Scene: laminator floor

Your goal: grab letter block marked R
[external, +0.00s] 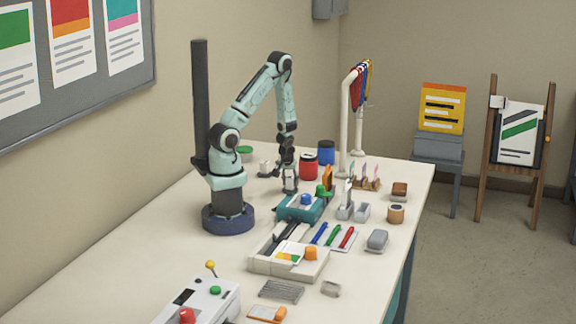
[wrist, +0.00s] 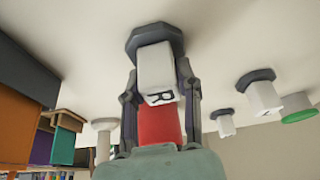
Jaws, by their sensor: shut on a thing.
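A white block marked R (wrist: 155,68) is between the two fingers of my gripper (wrist: 158,82) in the wrist view, with the black letter facing the camera. My gripper is shut on it, one finger on each side. A dark octagonal base (wrist: 140,38) shows at the block's far end; I cannot tell whether block and base are lifted off the table. In the external view my gripper (external: 290,176) points down at the tabletop behind the teal box, and the block (external: 290,184) is small there.
Two other white blocks on dark bases (wrist: 226,128) (wrist: 264,96) stand beside a green-topped item (wrist: 298,108). A red jar (external: 308,167) and a blue jar (external: 326,152) stand close by. The teal box (external: 295,213) is in front.

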